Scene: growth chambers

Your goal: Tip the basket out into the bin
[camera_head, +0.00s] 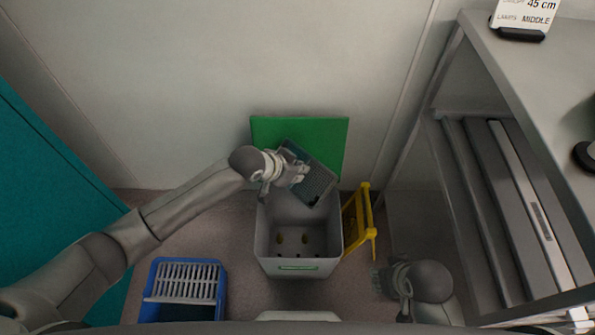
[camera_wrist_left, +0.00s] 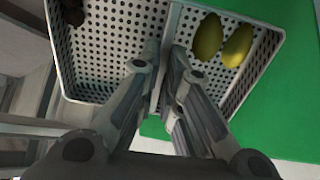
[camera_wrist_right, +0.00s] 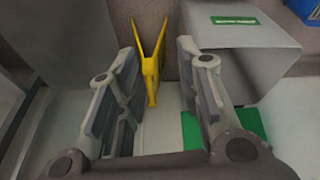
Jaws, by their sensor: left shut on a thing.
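Two yellow-green oval pieces (camera_wrist_left: 222,42) and a dark piece (camera_wrist_left: 73,12) show there against the basket. The light grey bin (camera_head: 297,258) stands open on the floor, with yellow-green pieces (camera_head: 305,238) and several dark pieces inside. My right gripper (camera_wrist_right: 155,75) is open and empty, low to the right of the bin (camera_wrist_right: 235,45).
A yellow folding stand (camera_head: 366,220) is close to the bin's right side. A green panel (camera_head: 330,135) is behind it. A blue crate (camera_head: 150,300) is at front left. A metal shelf unit (camera_head: 480,60) is at right.

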